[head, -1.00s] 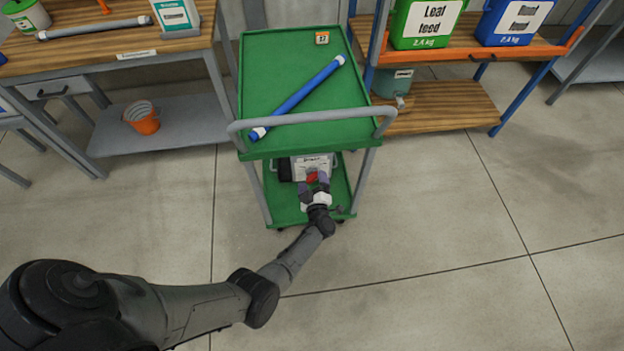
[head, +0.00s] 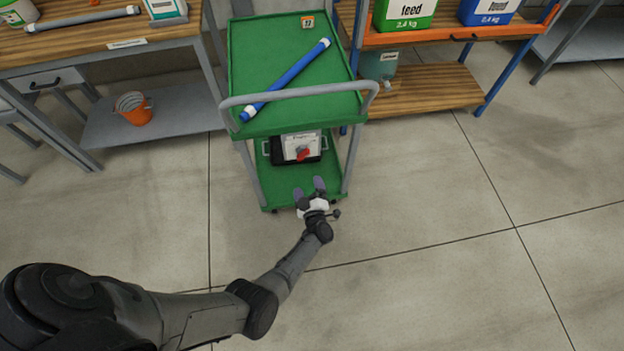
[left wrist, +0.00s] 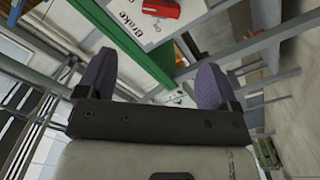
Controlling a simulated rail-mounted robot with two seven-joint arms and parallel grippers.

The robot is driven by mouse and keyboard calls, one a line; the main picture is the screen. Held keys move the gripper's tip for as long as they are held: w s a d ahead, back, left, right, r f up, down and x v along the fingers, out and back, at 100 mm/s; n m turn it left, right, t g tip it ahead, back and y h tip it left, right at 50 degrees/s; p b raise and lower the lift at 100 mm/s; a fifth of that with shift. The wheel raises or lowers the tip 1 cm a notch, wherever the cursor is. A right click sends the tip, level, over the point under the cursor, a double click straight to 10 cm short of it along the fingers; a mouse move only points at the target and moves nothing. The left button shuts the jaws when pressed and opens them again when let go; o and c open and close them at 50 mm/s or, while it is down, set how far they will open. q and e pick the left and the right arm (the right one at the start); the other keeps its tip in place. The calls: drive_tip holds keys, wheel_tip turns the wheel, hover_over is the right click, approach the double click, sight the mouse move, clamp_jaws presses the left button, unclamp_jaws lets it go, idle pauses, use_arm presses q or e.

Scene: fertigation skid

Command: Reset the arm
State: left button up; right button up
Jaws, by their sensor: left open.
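My left gripper (head: 310,188) is open and empty at the front edge of the cart's green lower shelf (head: 275,186). Its two purple-grey fingers (left wrist: 152,85) are spread in the left wrist view. A white-and-black box (head: 295,149) with a red part (head: 303,154) on its face sits on the lower shelf, beyond the gripper and apart from it. In the left wrist view the red part (left wrist: 161,8) shows at the top edge, beside the printed word "Brake". My right gripper is in neither view.
The cart's green top (head: 275,65) holds a blue pipe (head: 288,78) and a small numbered tag (head: 307,22). A grey handle (head: 300,94) spans its front. A workbench (head: 100,40) stands left, an orange-framed rack (head: 430,38) right. The floor in front is clear.

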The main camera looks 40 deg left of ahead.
use_arm(q)
drive_tip(key=shift+s, duration=0.1)
drive_tip(key=s+d+r+m+h, duration=0.6)
drive_tip(key=s+d+m+h, duration=0.3)
drive_tip(key=m+h, duration=0.7)
drive_tip(key=s+r+m+g+y+p, duration=0.15)
drive_tip(key=s+r+g, duration=0.3)
drive_tip(key=s, duration=0.65)
drive_tip(key=s+r+m+g+y, duration=0.1)
drive_tip(key=s+r+m+g, duration=0.3)
drive_tip(key=s, duration=0.7)
wheel_tip(320, 180, up, 37)
drive_tip(key=p, duration=3.7)
drive_tip(key=shift+w+n, duration=0.35)
drive_tip(key=shift+n, duration=0.1)
